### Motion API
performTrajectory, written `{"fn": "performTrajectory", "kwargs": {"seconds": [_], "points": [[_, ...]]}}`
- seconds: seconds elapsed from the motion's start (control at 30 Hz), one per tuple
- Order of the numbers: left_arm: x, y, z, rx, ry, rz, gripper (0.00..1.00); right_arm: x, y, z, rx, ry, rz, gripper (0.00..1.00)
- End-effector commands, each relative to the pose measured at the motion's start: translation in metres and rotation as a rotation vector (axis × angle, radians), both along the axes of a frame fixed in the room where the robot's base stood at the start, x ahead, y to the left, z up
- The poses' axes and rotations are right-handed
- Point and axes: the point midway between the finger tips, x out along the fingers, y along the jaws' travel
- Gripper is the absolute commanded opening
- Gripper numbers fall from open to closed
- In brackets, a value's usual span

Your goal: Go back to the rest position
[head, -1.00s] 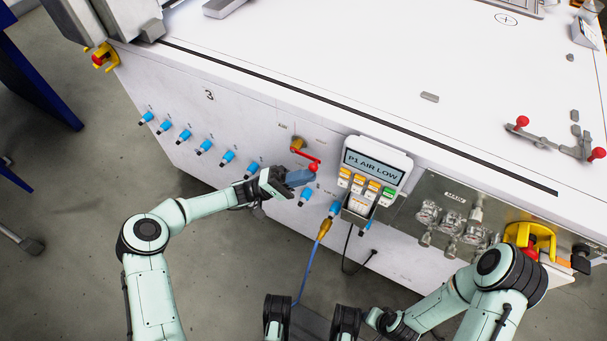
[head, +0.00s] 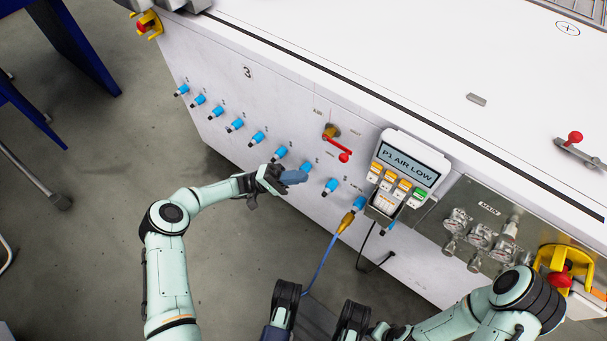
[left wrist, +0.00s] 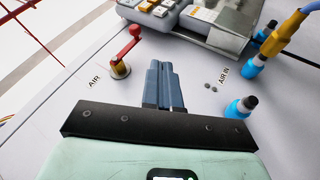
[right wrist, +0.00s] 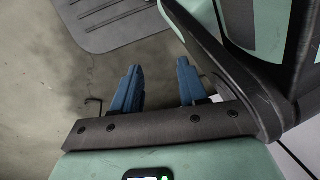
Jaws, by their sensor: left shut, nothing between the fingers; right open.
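My left gripper (head: 294,177) is shut and empty, in front of the white cabinet face, below and left of the red valve handle (head: 339,149). In the left wrist view its blue fingers (left wrist: 164,86) are closed together, with the red handle (left wrist: 130,42) on its brass fitting to their left. My right gripper is open and empty in the right wrist view (right wrist: 155,88), over the grey floor. In the head view my right arm reaches in at the bottom right; its fingertips cannot be made out there.
A pendant (head: 407,168) reading "P1 AIR LOW" hangs on the cabinet (head: 290,100). A blue hose with a yellow connector (head: 346,221) joins a blue port. Several blue fittings line the cabinet. A yellow-guarded red button (head: 559,279) is at right. Floor at left (head: 90,240) is clear.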

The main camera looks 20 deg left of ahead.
Motion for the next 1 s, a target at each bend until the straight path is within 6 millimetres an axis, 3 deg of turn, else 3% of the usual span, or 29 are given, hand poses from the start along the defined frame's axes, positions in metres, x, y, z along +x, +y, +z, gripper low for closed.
{"fn": "performTrajectory", "kwargs": {"seconds": [0.47,0.57,0.67,0.77,0.83,0.9,1.0], "points": [[0.000,-0.001,0.000,0.002,0.002,0.000,0.00,0.000,0.000,0.001,0.000,-0.001,0.000,0.43],[-0.002,-0.012,0.003,0.039,0.037,-0.019,0.00,0.009,0.001,0.010,-0.003,-0.021,-0.009,0.43],[-0.012,-0.043,0.008,0.159,0.138,-0.068,0.00,0.030,0.004,0.039,-0.007,-0.070,-0.033,0.43],[-0.045,-0.089,-0.003,0.382,0.300,-0.153,0.00,0.038,0.012,0.080,0.005,-0.092,-0.037,0.43],[-0.085,-0.116,-0.023,0.578,0.414,-0.217,0.00,0.028,0.017,0.107,0.020,-0.076,-0.026,0.43],[-0.128,-0.128,-0.044,0.780,0.504,-0.260,0.00,0.019,0.024,0.132,0.037,-0.060,-0.005,0.43],[-0.189,-0.125,-0.065,1.055,0.585,-0.287,0.00,0.007,0.033,0.165,0.061,-0.034,0.023,0.43]]}}
